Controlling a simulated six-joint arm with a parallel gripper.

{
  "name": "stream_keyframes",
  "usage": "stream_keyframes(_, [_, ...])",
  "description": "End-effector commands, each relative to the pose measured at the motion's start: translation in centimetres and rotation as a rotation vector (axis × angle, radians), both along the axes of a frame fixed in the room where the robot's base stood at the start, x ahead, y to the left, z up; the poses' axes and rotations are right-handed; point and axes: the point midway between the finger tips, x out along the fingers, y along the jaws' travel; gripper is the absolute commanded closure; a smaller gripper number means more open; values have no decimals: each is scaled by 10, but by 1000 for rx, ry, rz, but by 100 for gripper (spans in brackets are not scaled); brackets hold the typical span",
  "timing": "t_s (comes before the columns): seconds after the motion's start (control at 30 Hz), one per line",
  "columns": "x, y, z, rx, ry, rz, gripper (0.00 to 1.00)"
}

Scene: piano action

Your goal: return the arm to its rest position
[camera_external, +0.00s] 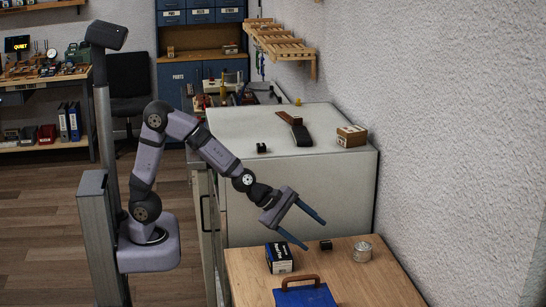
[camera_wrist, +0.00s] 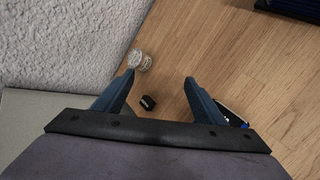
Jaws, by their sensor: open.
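My gripper (camera_external: 313,230) is open and empty, with its two blue fingers spread apart above the wooden table (camera_external: 375,287). The arm reaches out to the right and down from its base, bent at the elbow. In the wrist view the open fingers of my gripper (camera_wrist: 160,80) have wood surface between them. A small black block (camera_wrist: 148,103) shows between the fingers in that view, below them on the table and apart from them. It also stands on the table in the external view (camera_external: 326,245).
A black and white box (camera_external: 279,258), a clear jar (camera_external: 362,252) and a blue case with a brown handle (camera_external: 305,296) stand on the table. A higher grey cabinet (camera_external: 295,195) behind carries a wooden box (camera_external: 351,136), a dark strip (camera_external: 295,128) and a small black block (camera_external: 261,148).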

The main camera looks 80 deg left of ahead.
Motion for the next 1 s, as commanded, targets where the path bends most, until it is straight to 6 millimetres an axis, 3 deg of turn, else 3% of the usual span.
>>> stream_keyframes(0.03, [-15,6,22,94,30,-105,36])
stream_keyframes(0.3, [-112,42,48,576,205,-786,36])
stream_keyframes(0.6, [-221,95,82,854,357,-1490,36])
stream_keyframes(0.8, [-257,114,94,894,397,-1730,36])
stream_keyframes(1.0, [-265,117,92,900,402,-1781,36])
